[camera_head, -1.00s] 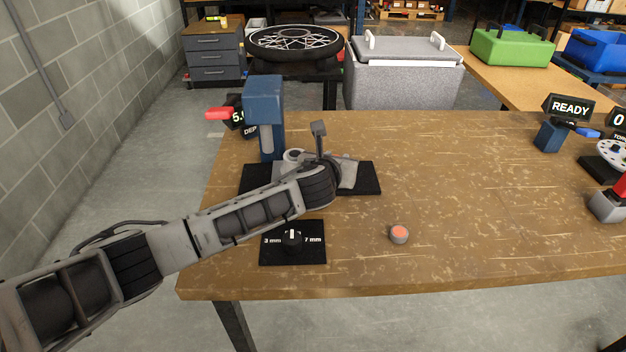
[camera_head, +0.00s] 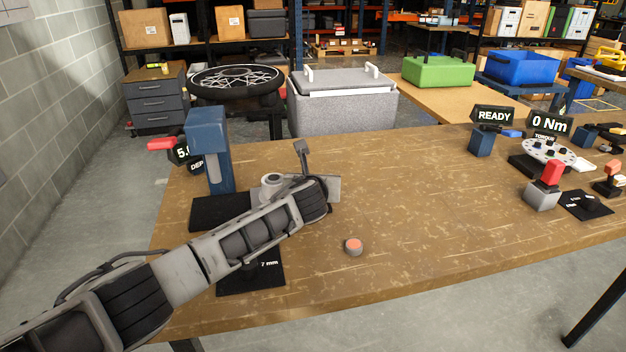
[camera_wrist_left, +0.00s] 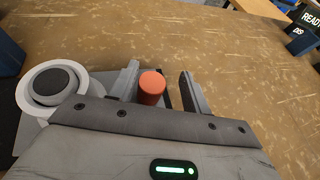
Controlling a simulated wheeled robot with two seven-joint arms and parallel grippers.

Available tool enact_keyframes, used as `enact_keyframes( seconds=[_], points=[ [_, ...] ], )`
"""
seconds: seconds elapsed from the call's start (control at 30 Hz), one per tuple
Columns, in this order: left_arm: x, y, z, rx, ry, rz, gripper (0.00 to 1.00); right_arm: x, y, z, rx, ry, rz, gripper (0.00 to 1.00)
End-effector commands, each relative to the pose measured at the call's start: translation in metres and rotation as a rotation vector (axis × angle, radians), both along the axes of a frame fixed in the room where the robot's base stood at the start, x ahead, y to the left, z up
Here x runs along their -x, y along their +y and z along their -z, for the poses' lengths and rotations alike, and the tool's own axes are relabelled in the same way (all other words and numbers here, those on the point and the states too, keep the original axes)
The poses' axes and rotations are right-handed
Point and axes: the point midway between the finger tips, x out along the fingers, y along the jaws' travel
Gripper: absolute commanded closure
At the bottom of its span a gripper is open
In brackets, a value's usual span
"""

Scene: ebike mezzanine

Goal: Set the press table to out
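The blue press (camera_head: 207,150) stands on a black base at the left of the workbench, with a red handle (camera_head: 161,143) at its upper left. Its grey table plate (camera_head: 328,188) shows beside my left wrist, partly hidden by it. A round part with a white ring (camera_head: 271,181) sits on the plate; it also shows in the left wrist view (camera_wrist_left: 52,88). There, my left gripper (camera_wrist_left: 160,82) is open, its fingers either side of an orange-red knob (camera_wrist_left: 152,88). The knob is close to the left finger, with a gap to the right one. My right gripper is not in view.
A dial plate (camera_head: 250,280) lies partly under my left arm. An orange-topped button (camera_head: 353,246) stands to its right. A READY display (camera_head: 492,116) and a red-handled device (camera_head: 545,186) stand at the right. The middle of the workbench (camera_head: 420,200) is clear.

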Motion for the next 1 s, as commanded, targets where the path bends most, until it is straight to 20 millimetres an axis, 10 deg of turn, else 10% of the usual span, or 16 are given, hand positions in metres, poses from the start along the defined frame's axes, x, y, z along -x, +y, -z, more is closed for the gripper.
enact_keyframes(
  seconds=[0.37, 1.0],
  points=[
    [0.013, 0.003, -0.006, -0.002, 0.000, -0.003, 0.52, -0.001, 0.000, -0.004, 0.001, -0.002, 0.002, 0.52],
    [0.122, 0.005, -0.051, -0.001, -0.001, 0.000, 0.52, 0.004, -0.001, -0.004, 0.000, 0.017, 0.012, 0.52]
  ],
)
